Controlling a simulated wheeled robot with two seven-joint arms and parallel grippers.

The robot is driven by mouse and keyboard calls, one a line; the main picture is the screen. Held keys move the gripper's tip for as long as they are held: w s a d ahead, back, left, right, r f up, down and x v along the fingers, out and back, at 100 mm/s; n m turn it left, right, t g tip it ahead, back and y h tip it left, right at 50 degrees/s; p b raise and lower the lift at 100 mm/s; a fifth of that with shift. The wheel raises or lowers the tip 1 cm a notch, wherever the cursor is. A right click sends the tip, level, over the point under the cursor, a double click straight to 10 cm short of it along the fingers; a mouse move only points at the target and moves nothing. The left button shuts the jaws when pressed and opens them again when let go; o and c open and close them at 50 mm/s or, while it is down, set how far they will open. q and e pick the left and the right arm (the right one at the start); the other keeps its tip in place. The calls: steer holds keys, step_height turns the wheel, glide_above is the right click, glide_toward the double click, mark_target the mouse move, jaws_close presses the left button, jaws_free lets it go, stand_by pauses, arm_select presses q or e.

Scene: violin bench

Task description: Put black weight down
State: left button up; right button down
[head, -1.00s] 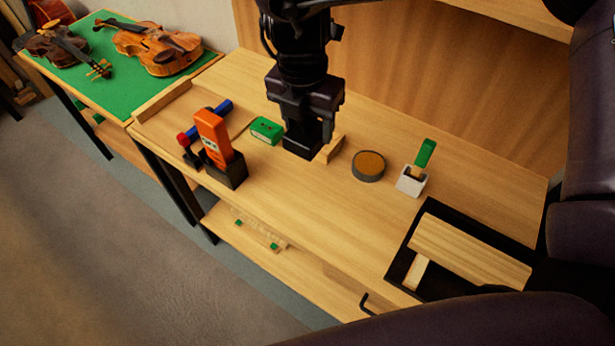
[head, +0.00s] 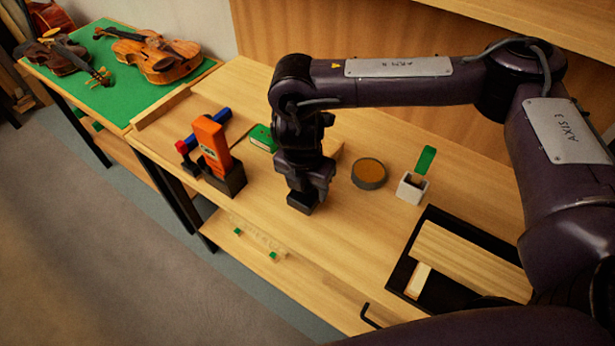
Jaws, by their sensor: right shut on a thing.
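My right gripper (head: 304,187) points down over the middle of the bench, near its front edge. It is shut on the black weight (head: 302,203), a dark block showing just below the fingers. The weight is upright, at or very close to the bench top; I cannot tell whether it touches. The fingers and wrist hide its upper part. My left gripper is not in view.
Left of the weight stand an orange device in a black holder (head: 232,182) and a green box (head: 262,138). To the right are a round brown-topped tin (head: 369,173), a white cup with a green-handled tool (head: 411,188) and a black tray (head: 398,272). Bare bench lies between weight and tray.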

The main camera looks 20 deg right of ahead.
mark_target(307, 196)
steer(key=shift+f, duration=1.6)
steer(key=shift+f+b, duration=0.15)
steer(key=shift+b, duration=0.15)
steer(key=shift+c, duration=2.4)
jaws_free()
steer(key=shift+s, duration=0.1)
steer(key=r, duration=0.8)
steer(key=s+a+r, duration=0.1)
steer(key=r, duration=0.3)
steer(key=shift+p, duration=0.4)
